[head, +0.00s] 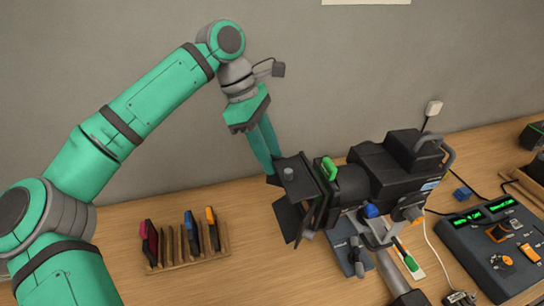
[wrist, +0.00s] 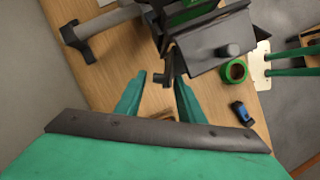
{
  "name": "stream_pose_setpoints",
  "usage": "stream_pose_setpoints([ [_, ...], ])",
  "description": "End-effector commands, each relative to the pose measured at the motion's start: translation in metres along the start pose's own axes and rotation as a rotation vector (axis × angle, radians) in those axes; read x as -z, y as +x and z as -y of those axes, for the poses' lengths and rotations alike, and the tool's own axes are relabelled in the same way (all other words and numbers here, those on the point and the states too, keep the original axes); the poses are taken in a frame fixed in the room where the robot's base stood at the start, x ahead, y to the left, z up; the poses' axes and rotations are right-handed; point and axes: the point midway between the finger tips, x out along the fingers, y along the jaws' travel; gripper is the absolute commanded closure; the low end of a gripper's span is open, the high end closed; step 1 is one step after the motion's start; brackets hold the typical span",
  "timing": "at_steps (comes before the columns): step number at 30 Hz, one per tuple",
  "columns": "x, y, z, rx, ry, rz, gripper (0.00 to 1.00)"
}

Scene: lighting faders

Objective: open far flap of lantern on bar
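The black lantern (head: 385,180) sits on a bar (head: 398,275) at the right of centre in the head view, its flaps facing left. One dark flap (head: 297,180) with a round knob is at its upper front; another flap (head: 288,218) hangs below. In the wrist view the knobbed flap (wrist: 212,42) is at the top right. My gripper (head: 272,172) comes down from above on the wall side of the flaps. In the wrist view my gripper (wrist: 161,75) is open, its green fingers apart, with a small dark tab of the lantern between or just beyond the tips. I cannot tell whether they touch it.
A wooden rack (head: 190,250) with several coloured slabs stands on the table left of the lantern. A fader console (head: 490,245) with green displays is at the right. A blue block (head: 462,194) and cables lie behind it. The grey wall (head: 300,90) is close behind my gripper.

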Motion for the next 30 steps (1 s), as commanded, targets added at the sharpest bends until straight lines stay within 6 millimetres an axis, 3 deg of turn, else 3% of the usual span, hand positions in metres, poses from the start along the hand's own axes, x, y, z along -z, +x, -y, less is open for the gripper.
stream_pose_setpoints([
  [13, -0.0003, 0.0106, 0.0, 0.0, 0.0, 0.001, 0.65],
  [18, -0.0003, 0.0104, 0.0, 0.0, 0.0, 0.001, 1.0],
  [30, 0.0013, 0.0092, 0.005, -0.05, -0.092, -0.001, 1.0],
])
